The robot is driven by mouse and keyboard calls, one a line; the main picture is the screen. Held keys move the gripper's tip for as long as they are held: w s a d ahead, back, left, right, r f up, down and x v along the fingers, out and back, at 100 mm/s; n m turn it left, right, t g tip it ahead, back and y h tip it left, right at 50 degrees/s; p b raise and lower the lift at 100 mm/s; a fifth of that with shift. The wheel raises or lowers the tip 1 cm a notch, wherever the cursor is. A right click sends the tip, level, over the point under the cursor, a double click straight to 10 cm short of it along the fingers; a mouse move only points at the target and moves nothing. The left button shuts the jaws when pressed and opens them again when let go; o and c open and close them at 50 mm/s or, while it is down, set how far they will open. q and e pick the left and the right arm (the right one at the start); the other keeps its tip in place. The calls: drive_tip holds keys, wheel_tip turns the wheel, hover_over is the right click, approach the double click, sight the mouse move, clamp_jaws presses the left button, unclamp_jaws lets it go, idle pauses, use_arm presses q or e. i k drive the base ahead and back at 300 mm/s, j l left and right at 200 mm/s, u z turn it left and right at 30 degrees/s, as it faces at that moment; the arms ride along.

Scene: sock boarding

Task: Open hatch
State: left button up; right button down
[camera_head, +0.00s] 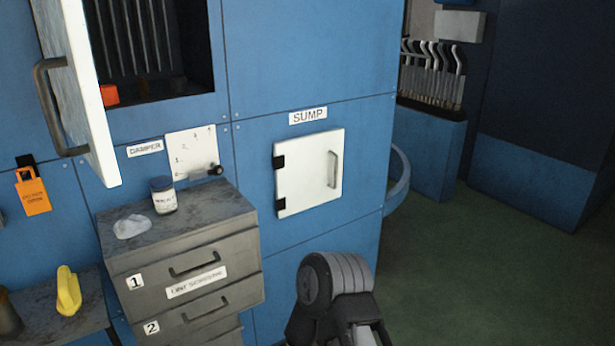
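A small white hatch (301,186) under a "SUMP" label (308,116) is set in the blue wall panel and looks shut. Its black hinges are on the left edge and its upright grey handle (333,169) is near the right edge. A larger white door (88,75) at the upper left stands open, with a dark handle (50,105) on it. Behind it is a dark compartment (150,95) with an orange item (109,95) inside. One of my arm links rises at the bottom centre, below the sump hatch and apart from it. No gripper fingers show.
A grey drawer cabinet (190,255) stands left of the sump hatch. A jar (163,194) and a crumpled pale lump (132,227) sit on it. Green floor (490,270) is open at right.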

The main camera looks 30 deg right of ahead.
sight(309, 168)
drive_tip(key=i+l, duration=0.1)
drive_tip(key=l, duration=0.4)
drive_tip(key=i+l+z, duration=0.1)
drive_tip(key=l, duration=0.4)
drive_tip(key=i+l+z, duration=0.1)
drive_tip(key=l, duration=0.35)
drive_tip(key=i+l, duration=0.2)
drive_tip(key=l, duration=0.3)
drive_tip(key=i+l+z, duration=0.1)
drive_tip(key=l, duration=0.35)
drive_tip(key=i+l, duration=0.15)
drive_tip(key=l, duration=0.3)
drive_tip(key=i+l+z, duration=0.1)
drive_tip(key=l, duration=0.4)
drive_tip(key=i+l+z, duration=0.1)
drive_tip(key=i+l, duration=0.15)
drive_tip(key=l, duration=0.2)
